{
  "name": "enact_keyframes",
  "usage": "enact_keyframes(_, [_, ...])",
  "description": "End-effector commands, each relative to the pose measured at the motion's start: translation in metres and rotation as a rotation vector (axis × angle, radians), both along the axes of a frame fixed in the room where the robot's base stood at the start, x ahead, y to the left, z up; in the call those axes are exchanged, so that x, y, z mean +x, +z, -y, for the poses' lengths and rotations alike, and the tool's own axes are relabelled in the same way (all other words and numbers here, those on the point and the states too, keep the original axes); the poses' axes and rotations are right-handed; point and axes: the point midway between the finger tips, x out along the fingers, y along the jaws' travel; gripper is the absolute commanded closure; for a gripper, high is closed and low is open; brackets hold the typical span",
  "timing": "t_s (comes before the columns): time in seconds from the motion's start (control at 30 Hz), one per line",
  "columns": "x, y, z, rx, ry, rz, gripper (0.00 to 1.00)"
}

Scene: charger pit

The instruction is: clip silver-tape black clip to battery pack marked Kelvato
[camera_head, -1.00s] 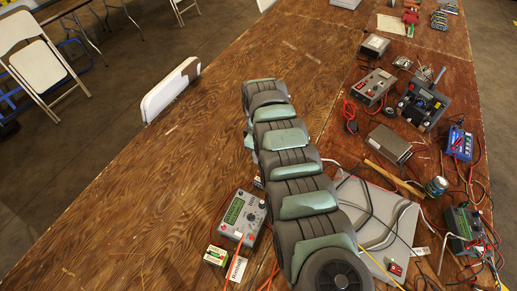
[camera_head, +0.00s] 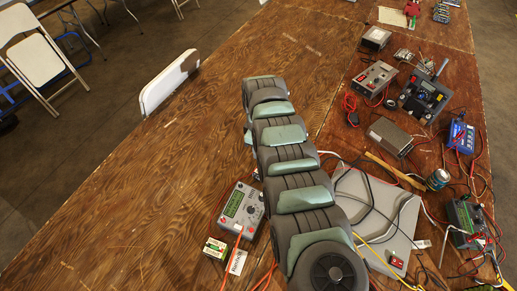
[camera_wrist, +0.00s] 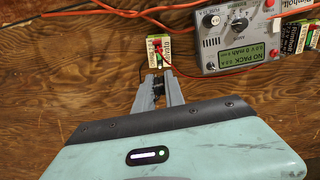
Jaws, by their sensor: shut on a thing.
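My gripper (camera_wrist: 161,87) has its two grey fingers close together on a small dark clip (camera_wrist: 158,84); any silver tape on it cannot be made out. The fingertips are just below a small white-and-green battery pack (camera_wrist: 159,45) in the wrist view, with red and black parts on its top. The pack's marking is too small to read. A thin black lead curves up beside the fingers. In the head view a small white-and-green pack (camera_head: 215,247) lies left of my arm; my gripper is hidden there.
A grey charger (camera_wrist: 236,36) reading "NO PACK" stands right of the pack, with red leads across the table. Packs marked Rionholt (camera_wrist: 297,65) lie beside it. Chargers, wires and a laptop-like grey slab (camera_head: 385,205) crowd the right side. The table's left part is clear.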

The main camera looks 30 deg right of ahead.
Motion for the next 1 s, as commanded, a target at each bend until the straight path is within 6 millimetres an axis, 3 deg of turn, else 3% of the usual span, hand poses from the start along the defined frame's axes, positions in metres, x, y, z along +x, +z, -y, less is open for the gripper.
enact_keyframes(0.7, [0.0, -0.046, 0.0, 0.0, 0.001, 0.0, 1.0])
enact_keyframes(1.0, [0.0, -0.056, 0.0, 0.0, 0.0, 0.0, 1.0])
